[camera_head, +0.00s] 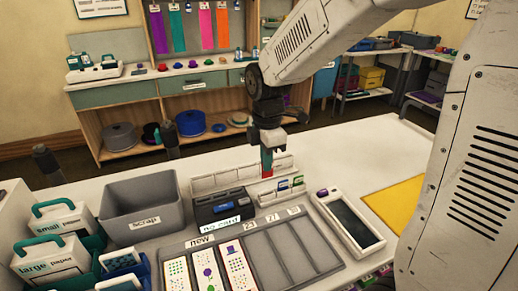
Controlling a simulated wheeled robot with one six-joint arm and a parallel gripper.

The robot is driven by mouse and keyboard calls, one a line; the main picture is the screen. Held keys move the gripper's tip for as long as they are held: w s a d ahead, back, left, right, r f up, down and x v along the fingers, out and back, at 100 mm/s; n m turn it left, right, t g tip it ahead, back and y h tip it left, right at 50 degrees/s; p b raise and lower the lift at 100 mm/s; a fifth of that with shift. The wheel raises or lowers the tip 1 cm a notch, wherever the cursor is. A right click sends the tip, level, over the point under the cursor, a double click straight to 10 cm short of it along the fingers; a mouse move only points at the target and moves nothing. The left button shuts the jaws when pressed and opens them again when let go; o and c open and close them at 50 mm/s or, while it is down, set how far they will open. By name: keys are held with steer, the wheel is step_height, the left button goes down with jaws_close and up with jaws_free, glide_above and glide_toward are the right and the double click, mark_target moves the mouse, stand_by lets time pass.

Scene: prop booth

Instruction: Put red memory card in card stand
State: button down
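My gripper (267,150) points down above the back middle of the white table. A small red piece, which looks like the red memory card (267,161), shows between its fingertips, and the gripper appears shut on it. The card is upright, right by a low white stand (262,196) that holds several small cards with green and blue on them; this looks like the card stand. Whether the card touches the stand or is above it I cannot tell. A longer white slotted rack (205,184) stands just behind.
A dark device labelled "no card" (222,208) is left of the stand. A grey scrap bin (143,208), paper boxes (60,225), a tray marked "new" (285,256) with printed cards, and a white device with a dark screen (347,220) stand around. A yellow sheet (395,203) lies at right.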

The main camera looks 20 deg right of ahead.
mark_target(266, 175)
steer(key=shift+w+f, duration=0.1)
steer(key=shift+f, duration=2.3)
steer(key=shift+f, duration=0.25)
steer(key=shift+f, duration=1.25)
steer(key=c, duration=1.5)
jaws_free()
steer(key=shift+c, duration=0.2)
